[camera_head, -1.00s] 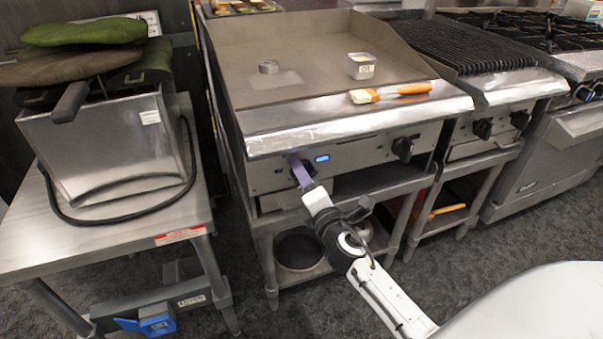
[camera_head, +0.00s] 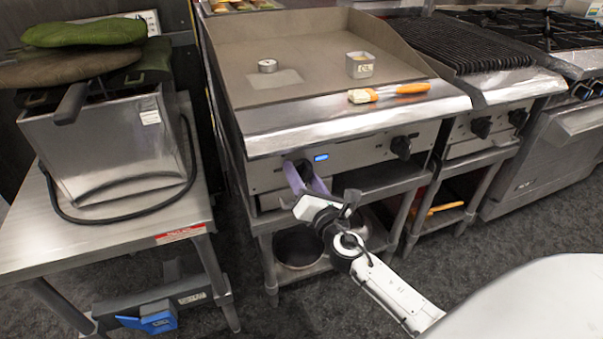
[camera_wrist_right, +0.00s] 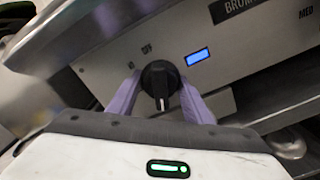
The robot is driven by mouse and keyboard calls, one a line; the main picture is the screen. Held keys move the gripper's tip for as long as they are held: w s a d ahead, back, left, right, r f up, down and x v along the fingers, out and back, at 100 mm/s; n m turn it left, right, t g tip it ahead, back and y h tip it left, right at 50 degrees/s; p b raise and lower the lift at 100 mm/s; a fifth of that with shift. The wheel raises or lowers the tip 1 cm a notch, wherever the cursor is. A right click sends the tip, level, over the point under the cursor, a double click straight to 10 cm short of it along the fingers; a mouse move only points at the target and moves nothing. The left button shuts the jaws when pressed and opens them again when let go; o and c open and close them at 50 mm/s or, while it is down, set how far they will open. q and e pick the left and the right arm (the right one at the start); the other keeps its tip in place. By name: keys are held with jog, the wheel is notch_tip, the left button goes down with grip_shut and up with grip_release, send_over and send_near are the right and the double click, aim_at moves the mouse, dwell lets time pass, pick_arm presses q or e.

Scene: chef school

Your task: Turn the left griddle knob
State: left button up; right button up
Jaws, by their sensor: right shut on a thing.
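The left griddle knob (camera_head: 304,167) is a black round knob on the griddle's metal front panel. It also shows in the right wrist view (camera_wrist_right: 158,78), with its grip ridge pointing down and slightly right. My right gripper (camera_head: 305,175) has purple fingers, one on each side of the knob, and is shut on it. The wrist view shows the two fingers (camera_wrist_right: 160,97) flanking the knob. My left gripper is not in view.
A lit blue display (camera_head: 321,158) sits right of the knob, and the right griddle knob (camera_head: 401,146) is farther right. A small metal container (camera_head: 360,66) stands on the griddle. A fryer (camera_head: 110,150) is at left.

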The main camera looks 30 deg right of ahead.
dwell(0.3)
jog(key=o, duration=0.8)
jog(key=shift+s, duration=0.1)
jog(key=v, duration=1)
jog(key=shift+b, duration=0.4)
jog(key=shift+a, duration=0.1)
